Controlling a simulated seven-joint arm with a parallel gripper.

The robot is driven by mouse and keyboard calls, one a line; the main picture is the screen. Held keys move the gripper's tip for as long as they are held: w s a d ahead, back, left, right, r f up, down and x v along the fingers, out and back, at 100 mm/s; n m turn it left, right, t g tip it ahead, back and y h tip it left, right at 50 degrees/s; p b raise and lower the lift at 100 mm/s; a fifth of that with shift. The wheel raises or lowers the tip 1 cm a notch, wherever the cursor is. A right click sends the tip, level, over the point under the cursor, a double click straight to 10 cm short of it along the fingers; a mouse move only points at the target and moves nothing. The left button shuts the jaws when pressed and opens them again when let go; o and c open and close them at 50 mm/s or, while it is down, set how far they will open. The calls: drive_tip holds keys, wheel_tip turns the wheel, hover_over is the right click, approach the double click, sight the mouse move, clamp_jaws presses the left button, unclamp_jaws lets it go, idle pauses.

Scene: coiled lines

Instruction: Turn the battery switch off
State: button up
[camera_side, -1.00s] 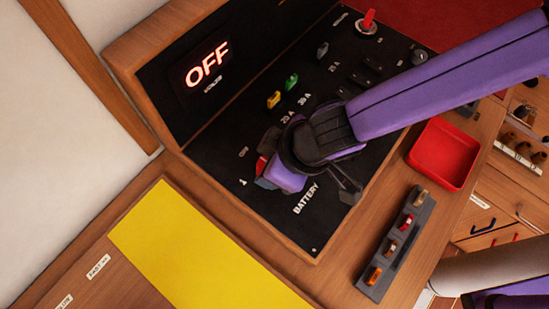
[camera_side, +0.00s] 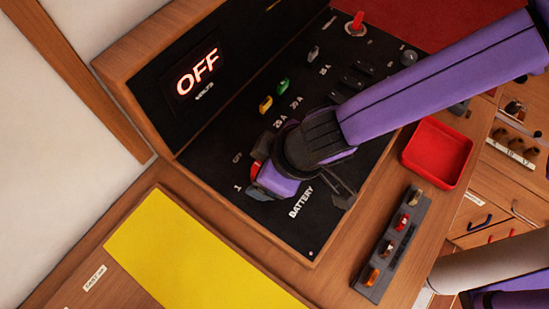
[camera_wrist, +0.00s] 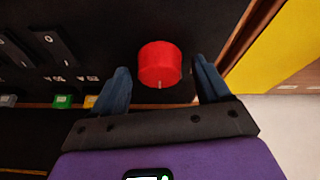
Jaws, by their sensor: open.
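The battery switch is a red round knob (camera_wrist: 160,62) with a pale mark on its near edge in the wrist view. It stands on a black panel (camera_side: 325,222) near the BATTERY label; in the side view only a red sliver (camera_side: 256,168) shows past my gripper. My gripper (camera_wrist: 161,70) is open, with one blue finger on each side of the knob and visible gaps to it. In the side view, my gripper (camera_side: 257,186) hangs low over the panel and hides most of the switch. A display (camera_side: 198,72) on the upright panel reads OFF.
Yellow and green fuses (camera_side: 275,94) and several black switches (camera_side: 360,75) are on the panel. A red tray (camera_side: 437,153) and a grey strip of fuses (camera_side: 393,243) lie to the right. A yellow mat (camera_side: 190,255) lies in front, clear.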

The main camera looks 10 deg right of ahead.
drive_tip(key=v, duration=1.7)
drive_tip(key=shift+r, duration=0.15)
drive_tip(key=shift+s, duration=0.1)
drive_tip(key=w+d+f+g+h, duration=0.1)
drive_tip(key=w+d+f, duration=0.1)
drive_tip(key=d, duration=1.3)
drive_tip(key=w+d+f+g+h, duration=0.1)
drive_tip(key=d+f+h, duration=0.1)
drive_tip(key=d, duration=1.3)
drive_tip(key=s+d+f+n, duration=0.1)
drive_tip(key=s+d, duration=0.4)
drive_tip(key=d, duration=0.6)
drive_tip(key=shift+f+g, duration=0.4)
drive_tip(key=shift+f, duration=0.1)
